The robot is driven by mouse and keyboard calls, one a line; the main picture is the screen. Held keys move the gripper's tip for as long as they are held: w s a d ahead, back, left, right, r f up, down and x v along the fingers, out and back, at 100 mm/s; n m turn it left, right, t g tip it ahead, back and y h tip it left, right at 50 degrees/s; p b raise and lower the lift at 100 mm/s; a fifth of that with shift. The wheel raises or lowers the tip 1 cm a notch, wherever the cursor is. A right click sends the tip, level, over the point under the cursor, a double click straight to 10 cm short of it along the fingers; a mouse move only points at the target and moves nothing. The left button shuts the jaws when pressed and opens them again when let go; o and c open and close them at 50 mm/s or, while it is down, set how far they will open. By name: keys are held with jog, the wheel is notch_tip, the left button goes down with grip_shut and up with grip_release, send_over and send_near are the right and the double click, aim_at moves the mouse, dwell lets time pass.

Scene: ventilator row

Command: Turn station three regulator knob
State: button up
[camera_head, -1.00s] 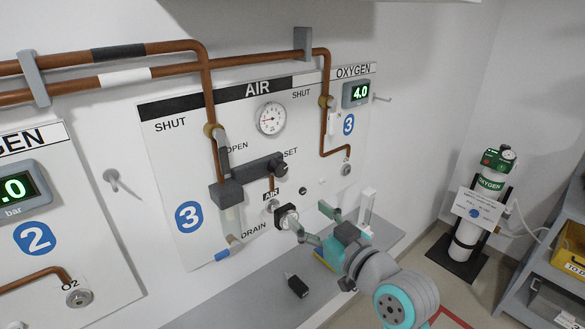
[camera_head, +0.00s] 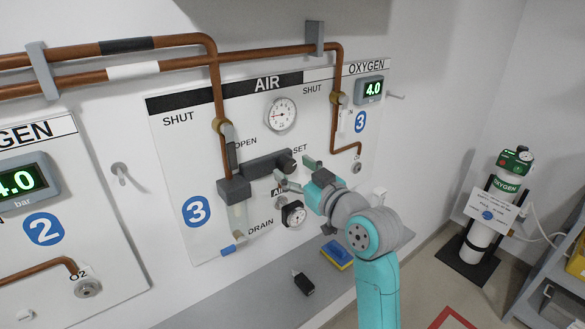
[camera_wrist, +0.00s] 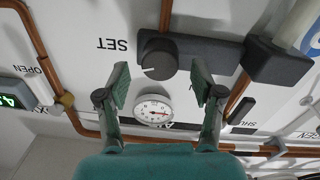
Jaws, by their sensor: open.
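The station three regulator knob (camera_head: 288,163) is a dark round knob at the right end of a dark horizontal regulator body (camera_head: 262,166), beside the SET label. In the wrist view, which is upside down, the knob (camera_wrist: 158,60) has a pale mark on its face. My gripper (camera_head: 297,173) is open and empty in front of the panel, just right of and below the knob. In the wrist view its fingertips (camera_wrist: 160,82) lie on either side of the knob's picture. I cannot tell whether they reach around it; no contact shows.
A shut-off valve lever (camera_head: 229,143) is at upper left. A blue-and-yellow sponge (camera_head: 338,254) and a black object (camera_head: 303,284) lie on the grey shelf (camera_head: 255,300).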

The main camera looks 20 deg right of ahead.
jog(key=shift+w+a, duration=0.2)
jog(key=shift+w, duration=0.45)
jog(key=c, duration=1.1)
jog(key=shift+c, duration=0.2)
